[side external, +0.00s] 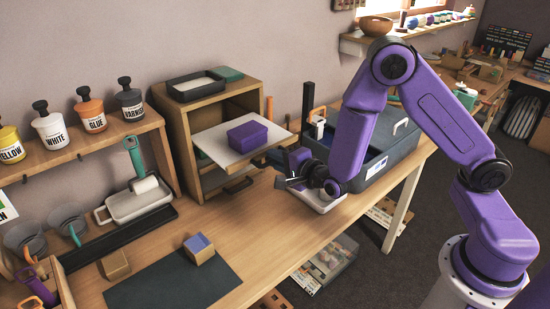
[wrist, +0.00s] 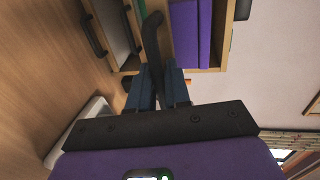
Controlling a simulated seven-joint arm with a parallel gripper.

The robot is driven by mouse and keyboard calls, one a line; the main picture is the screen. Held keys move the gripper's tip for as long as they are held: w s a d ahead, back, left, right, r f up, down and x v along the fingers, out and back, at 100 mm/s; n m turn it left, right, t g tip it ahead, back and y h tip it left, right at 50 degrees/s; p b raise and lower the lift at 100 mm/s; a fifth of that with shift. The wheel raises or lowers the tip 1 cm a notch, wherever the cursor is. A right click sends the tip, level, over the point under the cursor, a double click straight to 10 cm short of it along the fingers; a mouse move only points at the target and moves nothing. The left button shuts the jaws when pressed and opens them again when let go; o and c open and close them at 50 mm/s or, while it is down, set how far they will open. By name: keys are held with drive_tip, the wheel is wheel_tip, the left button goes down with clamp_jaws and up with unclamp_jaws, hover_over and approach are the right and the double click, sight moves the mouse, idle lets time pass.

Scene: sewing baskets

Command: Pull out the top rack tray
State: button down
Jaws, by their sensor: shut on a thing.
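The top rack tray (side external: 215,142) is a pale board sticking well out of the front of a wooden rack (side external: 258,97). A purple box (side external: 248,142) sits on it and also shows in the wrist view (wrist: 185,35). My gripper (side external: 281,162) is at the tray's front edge. In the wrist view my gripper's fingers (wrist: 162,75) are shut on the tray's dark handle (wrist: 153,42). Part of the handle is hidden between the fingers. A lower dark handle (side external: 239,185) on the rack is apart from my gripper and also shows in the wrist view (wrist: 94,35).
A dark shallow tray (side external: 197,84) lies on the rack's top. A large grey bin (side external: 385,152) stands to the right. A white tray (side external: 325,204) lies below my arm. A purple-topped block (side external: 198,248) and dark mat (side external: 172,284) are at the front left.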

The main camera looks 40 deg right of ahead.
drive_tip(key=c, duration=1.3)
unclamp_jaws()
drive_tip(key=v, duration=1.2)
